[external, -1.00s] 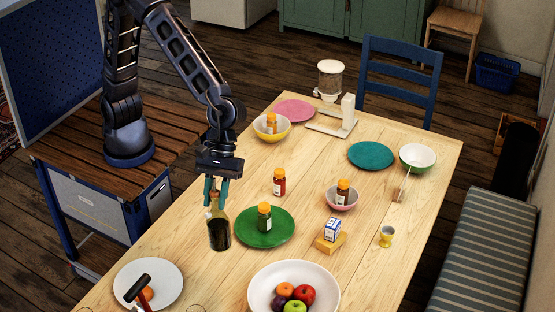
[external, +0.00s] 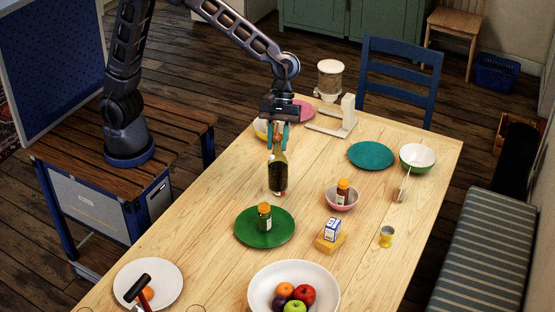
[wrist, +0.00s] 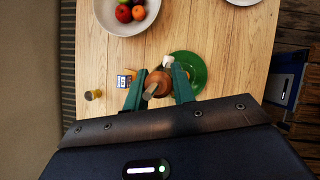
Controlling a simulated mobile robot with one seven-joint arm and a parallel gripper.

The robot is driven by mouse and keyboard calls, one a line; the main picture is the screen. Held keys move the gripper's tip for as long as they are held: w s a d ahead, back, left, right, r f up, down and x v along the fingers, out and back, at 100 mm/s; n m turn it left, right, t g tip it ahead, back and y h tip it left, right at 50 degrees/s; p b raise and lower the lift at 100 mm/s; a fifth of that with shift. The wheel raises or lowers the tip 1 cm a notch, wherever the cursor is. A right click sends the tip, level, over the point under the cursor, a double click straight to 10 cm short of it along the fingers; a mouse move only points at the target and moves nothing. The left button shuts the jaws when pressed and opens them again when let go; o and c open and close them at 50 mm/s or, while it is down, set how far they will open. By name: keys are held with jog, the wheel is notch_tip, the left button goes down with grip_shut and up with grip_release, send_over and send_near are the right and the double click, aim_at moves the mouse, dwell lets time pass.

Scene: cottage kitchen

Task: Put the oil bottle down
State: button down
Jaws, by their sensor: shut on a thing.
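The oil bottle (external: 278,175) is dark glass with a pale label band low down, and it hangs upright from my gripper (external: 279,152) in the external view. The fingers are shut around its neck. In the wrist view my gripper (wrist: 157,88) has its two teal fingers on either side of the bottle's top (wrist: 158,82). The bottle is over the middle of the wooden table (external: 330,155), behind the green plate. I cannot tell whether its base touches the table. It hides most of a red spice jar behind it.
The green plate (external: 250,238) bears a spice jar (external: 264,217). A pink bowl (external: 342,203) with a jar stands to the right. A blue-and-white box (external: 332,229) and a fruit bowl (external: 262,300) are nearer. Bare table lies left of the bottle.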

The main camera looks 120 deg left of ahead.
jog(key=s+a, duration=0.4)
jog(key=a, duration=0.6)
jog(key=s+a+n, duration=0.1)
jog(key=s+a, duration=0.3)
jog(key=a, duration=0.6)
jog(key=s+a, duration=0.5)
jog(key=a, duration=0.5)
notch_tip(320, 180, down, 20)
jog(key=shift+w+d+r+t, duration=0.2)
jog(key=shift+r+t, duration=0.05)
jog(key=shift+t, duration=0.15)
jog(key=shift+f, duration=0.15)
jog(key=c, duration=1.2)
grip_release()
jog(key=shift+o, duration=0.2)
